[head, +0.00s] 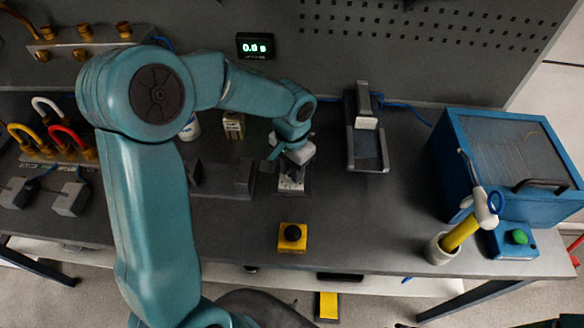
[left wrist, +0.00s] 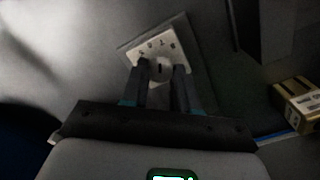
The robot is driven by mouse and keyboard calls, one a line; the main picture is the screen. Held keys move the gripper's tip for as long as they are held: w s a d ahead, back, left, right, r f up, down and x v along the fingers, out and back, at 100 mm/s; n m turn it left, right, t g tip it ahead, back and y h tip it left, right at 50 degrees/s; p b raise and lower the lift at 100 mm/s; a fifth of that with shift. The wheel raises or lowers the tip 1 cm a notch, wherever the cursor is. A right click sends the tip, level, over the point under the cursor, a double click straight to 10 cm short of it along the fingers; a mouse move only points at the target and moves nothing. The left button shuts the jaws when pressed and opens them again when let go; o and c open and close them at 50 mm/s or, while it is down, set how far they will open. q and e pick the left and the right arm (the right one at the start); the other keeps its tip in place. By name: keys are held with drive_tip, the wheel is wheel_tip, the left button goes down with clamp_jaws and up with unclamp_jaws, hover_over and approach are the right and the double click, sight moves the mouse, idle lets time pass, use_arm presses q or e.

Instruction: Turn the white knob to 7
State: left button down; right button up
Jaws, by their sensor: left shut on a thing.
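The white knob (left wrist: 160,71) sits on a pale square dial plate (left wrist: 154,48) with small dark marks around it, too small to read surely. The knob carries a dark line pointing roughly up the picture in the left wrist view. My left gripper (left wrist: 160,80) is shut on the knob, one finger on each side. In the head view the left gripper (head: 293,163) reaches down over the dial plate (head: 291,182) and hides the knob. My right gripper is not in view.
A yellow box with a black button (head: 292,238) is in front of the dial. A slotted dark stand (head: 368,145) is to its right, and a blue box (head: 510,165) is farther right. A lit green display (head: 255,46) is on the back panel. A small carton (head: 233,126) is behind left.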

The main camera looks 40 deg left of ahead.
use_arm(q)
drive_tip(key=shift+s+m, duration=0.1)
drive_tip(key=shift+m, duration=0.2)
idle(0.4)
drive_tip(key=c, duration=0.8)
unclamp_jaws()
drive_tip(key=shift+c, duration=0.2)
drive_tip(key=shift+r, duration=0.1)
drive_tip(key=shift+r, duration=0.35)
wheel_tip(320, 180, up, 16)
drive_tip(key=shift+f, duration=0.25)
drive_tip(key=shift+s, duration=0.1)
